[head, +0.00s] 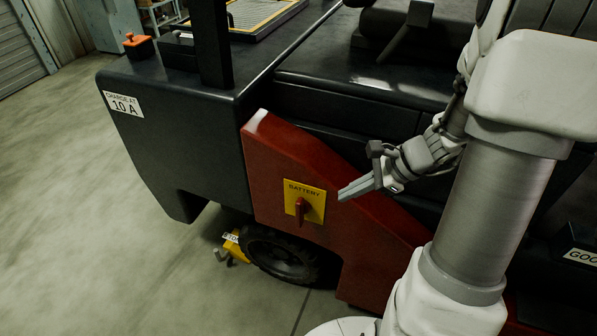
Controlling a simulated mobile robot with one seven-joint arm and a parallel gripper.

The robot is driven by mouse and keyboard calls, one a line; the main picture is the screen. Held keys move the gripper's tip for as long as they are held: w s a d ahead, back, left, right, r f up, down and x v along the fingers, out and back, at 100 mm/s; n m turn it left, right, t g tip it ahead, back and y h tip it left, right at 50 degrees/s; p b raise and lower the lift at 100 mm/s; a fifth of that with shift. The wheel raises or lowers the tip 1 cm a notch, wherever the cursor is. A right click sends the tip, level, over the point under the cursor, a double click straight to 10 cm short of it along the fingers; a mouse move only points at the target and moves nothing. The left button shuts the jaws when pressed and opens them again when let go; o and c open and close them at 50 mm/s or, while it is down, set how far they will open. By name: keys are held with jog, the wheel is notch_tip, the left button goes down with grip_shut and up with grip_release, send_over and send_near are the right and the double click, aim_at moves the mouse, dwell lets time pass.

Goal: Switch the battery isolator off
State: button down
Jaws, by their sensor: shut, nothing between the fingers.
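The battery isolator is a yellow plate (316,207) marked BATTERY on the red side panel of a dark vehicle, in the middle of the head view. Its red handle (300,211) stands about upright on the plate. My gripper (341,195) is shut and empty. Its fingertips point left and appear just right of the yellow plate, with no clear contact with the handle. How far they are from the panel is hard to tell.
The red panel (280,150) belongs to a dark vehicle body (170,100) with a CHARGE AT 10 A label (123,104). An orange-topped button (138,44) sits on top. A yellow item (232,245) lies by the black wheel (280,258). Open floor (60,200) spreads left.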

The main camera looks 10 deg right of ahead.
jog(key=d+f+m+t+b, duration=0.1)
jog(key=d+f+m, duration=0.2)
jog(key=f+m, duration=0.1)
jog(key=shift+w+d+f, duration=0.4)
jog(key=shift+w+f, duration=0.05)
jog(key=shift+f, duration=0.2)
jog(key=shift+a+b, duration=0.1)
jog(key=shift+b, duration=0.2)
jog(key=b, duration=0.4)
send_near(303, 209)
jog(key=shift+x, duration=2.95)
jog(key=shift+r+p, duration=0.1)
jog(key=shift+p, duration=0.25)
